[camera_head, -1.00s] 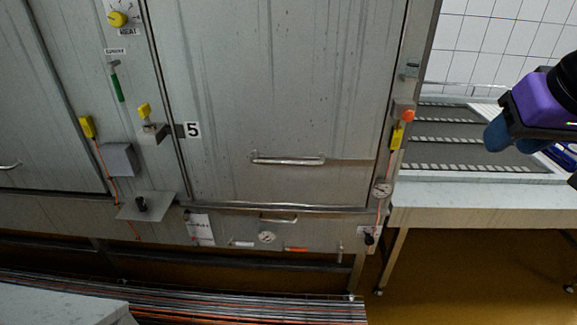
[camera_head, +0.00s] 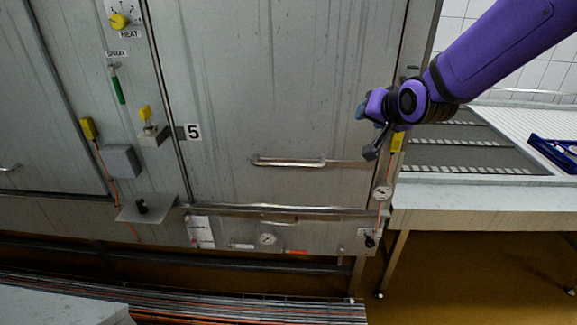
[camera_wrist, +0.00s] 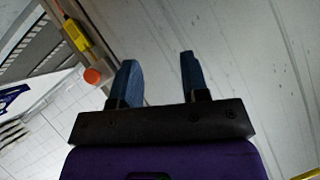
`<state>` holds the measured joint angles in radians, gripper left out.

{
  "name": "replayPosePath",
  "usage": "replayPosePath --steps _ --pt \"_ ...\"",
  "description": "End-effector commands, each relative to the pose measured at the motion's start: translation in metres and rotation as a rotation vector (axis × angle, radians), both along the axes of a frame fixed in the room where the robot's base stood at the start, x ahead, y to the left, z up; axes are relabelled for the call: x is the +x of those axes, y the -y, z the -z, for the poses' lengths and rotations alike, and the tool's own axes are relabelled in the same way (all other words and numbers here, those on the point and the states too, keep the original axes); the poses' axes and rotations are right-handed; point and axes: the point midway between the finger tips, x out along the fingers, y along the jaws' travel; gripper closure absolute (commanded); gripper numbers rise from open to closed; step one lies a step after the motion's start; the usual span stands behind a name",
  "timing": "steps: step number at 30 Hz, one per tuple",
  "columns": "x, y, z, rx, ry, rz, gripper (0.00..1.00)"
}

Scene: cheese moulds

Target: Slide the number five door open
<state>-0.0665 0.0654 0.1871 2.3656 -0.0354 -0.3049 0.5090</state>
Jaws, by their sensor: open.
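The number five door (camera_head: 270,90) is a large grey metal panel, marked by a white "5" plate (camera_head: 193,131) beside its left edge. A horizontal bar handle (camera_head: 288,161) sits on its lower part. My gripper (camera_head: 366,132) is in front of the door's right edge, to the right of and a little above the handle, apart from it. In the wrist view my gripper (camera_wrist: 159,72) shows two blue fingers spread apart with nothing between them. The door surface (camera_wrist: 235,50) lies beyond the fingers there. The handle is not clearly seen in the wrist view.
A metal shelf (camera_head: 145,207) juts out at left. A worktable (camera_head: 480,196) with a blue item (camera_head: 555,155) stands at right. Striped slats (camera_head: 240,309) lie below.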

Motion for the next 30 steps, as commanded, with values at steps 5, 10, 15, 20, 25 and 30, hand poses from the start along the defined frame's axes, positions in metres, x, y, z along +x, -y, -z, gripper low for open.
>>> replayPosePath --steps 5,10,15,20,25,30 --pt "0.034 -0.035 0.038 0.144 0.06 -0.006 0.58" --pt "0.057 -0.065 0.073 0.299 0.115 -0.005 0.58" --pt "0.07 -0.094 0.11 0.467 0.162 0.0 0.58" --pt "0.075 -0.116 0.146 0.633 0.2 0.014 0.58" --pt "0.071 -0.135 0.185 0.816 0.237 0.039 0.58" --pt "0.06 -0.147 0.222 0.99 0.276 0.071 0.58"
